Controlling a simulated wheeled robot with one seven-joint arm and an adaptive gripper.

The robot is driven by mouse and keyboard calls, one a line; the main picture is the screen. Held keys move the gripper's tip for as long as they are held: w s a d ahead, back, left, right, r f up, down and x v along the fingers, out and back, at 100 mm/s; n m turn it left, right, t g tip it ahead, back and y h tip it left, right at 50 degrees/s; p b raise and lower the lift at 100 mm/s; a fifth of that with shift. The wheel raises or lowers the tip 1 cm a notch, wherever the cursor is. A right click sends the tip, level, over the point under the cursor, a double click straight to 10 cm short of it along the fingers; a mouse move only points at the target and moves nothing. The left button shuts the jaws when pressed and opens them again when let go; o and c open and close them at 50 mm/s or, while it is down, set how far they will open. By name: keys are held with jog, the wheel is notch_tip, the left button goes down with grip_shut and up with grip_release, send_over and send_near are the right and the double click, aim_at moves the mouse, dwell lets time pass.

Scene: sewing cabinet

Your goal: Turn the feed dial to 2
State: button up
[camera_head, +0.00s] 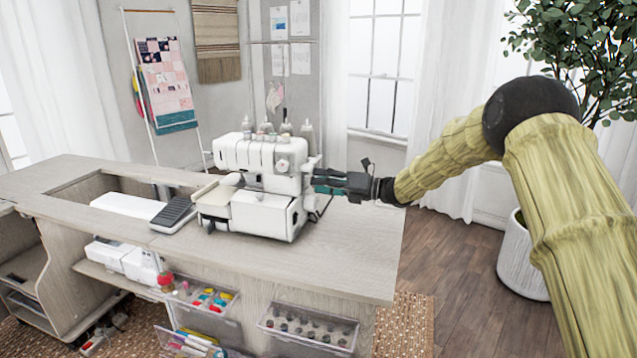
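The white sewing machine (262,180), which looks like a serger, stands on the cabinet's wooden top (345,245). Several thread cones stand along its back. A small round knob (283,164) shows on its upper front at the right; I cannot read any marks on it. I cannot make out a feed dial or its setting. My gripper (318,183), dark with teal parts, reaches in from the right to the machine's right side. Its fingertips are small and partly lost against the machine. I cannot tell whether they touch it or hold anything.
A black foot pedal (174,213) lies left of the machine, beside a recess in the top holding a white item (127,206). Clear bins (307,327) hang on the cabinet front. A potted plant (520,262) stands at right. The top's front right is clear.

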jog(key=shift+w+a, duration=0.2)
jog(key=shift+a, duration=0.5)
jog(key=shift+c, duration=0.3)
jog(key=c, duration=0.7)
